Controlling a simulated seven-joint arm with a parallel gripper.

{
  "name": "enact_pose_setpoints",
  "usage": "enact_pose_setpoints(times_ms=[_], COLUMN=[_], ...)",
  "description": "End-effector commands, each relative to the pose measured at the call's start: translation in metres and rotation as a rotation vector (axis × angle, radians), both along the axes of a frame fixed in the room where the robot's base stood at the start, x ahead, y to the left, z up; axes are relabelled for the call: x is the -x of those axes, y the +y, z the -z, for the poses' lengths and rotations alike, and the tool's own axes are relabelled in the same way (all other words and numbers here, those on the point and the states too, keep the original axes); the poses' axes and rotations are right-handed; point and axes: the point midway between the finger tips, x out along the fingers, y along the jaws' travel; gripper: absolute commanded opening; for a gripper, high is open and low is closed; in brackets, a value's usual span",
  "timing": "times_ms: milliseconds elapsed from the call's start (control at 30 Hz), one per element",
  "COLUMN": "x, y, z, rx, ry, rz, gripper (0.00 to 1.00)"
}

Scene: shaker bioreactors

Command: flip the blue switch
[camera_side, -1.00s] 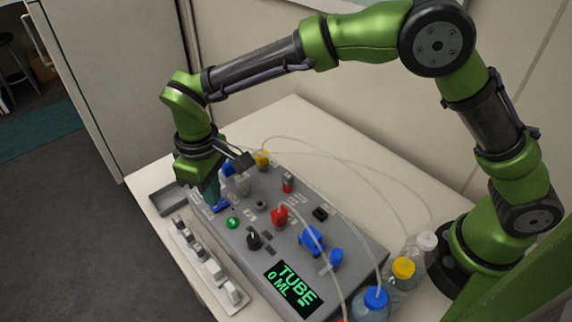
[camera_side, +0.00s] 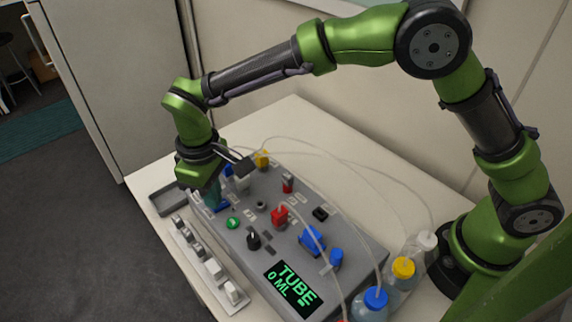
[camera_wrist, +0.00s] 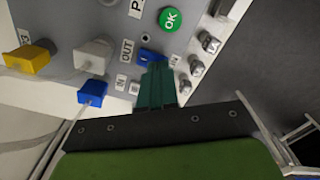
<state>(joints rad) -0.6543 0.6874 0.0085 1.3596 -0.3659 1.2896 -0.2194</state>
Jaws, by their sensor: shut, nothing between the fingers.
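The blue switch (camera_wrist: 148,57) sits on the grey panel between the IN and OUT labels and the metal connectors. It also shows in the side view (camera_side: 222,207), low beside my fingers. My gripper (camera_wrist: 157,68) has its teal fingers together, with the tips at the switch's near edge and covering part of it. In the side view my gripper (camera_side: 212,200) points down at the panel's far left end. I cannot tell whether the tips touch the switch.
A blue plug (camera_wrist: 92,92), a white plug (camera_wrist: 93,53) and a yellow plug (camera_wrist: 22,58) stand beside the fingers. A green OK button (camera_wrist: 171,19) is near the switch. Tubes arch over the panel to bottles (camera_side: 372,300). A metal strip with connectors (camera_side: 212,268) runs along the front.

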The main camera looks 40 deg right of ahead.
Motion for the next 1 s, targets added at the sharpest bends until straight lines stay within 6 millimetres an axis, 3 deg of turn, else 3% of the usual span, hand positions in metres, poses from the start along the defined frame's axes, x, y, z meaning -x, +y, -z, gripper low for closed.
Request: enact_pose_setpoints(times_ms=[700,1000], x=[0.000,-0.001], y=[0.000,0.000], z=[0.010,-0.010], rx=[0.000,-0.001], ry=[0.001,-0.003], rz=[0.000,-0.002], gripper=[0.00,0.00])
